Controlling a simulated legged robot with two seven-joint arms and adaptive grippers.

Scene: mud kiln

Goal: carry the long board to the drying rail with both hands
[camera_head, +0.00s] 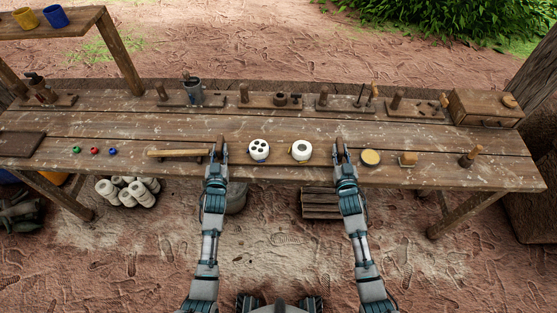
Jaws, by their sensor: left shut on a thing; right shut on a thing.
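My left gripper (217,155) is at the table's front edge, shut on a brown wooden piece (219,143). My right gripper (342,157) is level with it to the right, shut on a similar brown piece (339,143). These look like the two ends of the long board, whose middle blends with the brown tabletop; I cannot tell whether it is lifted. Between the grippers are a white round piece with dark holes (259,150) and a white ring-shaped piece (301,150). I cannot single out the drying rail with certainty.
The wooden workbench (420,145) spans the view. A pale bar (180,153) lies left of my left gripper. A yellow-topped round item (370,158) and small wooden tools sit to the right. Pegged wooden stands and a metal cup (193,92) line the back. A drawer box (485,106) stands back right.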

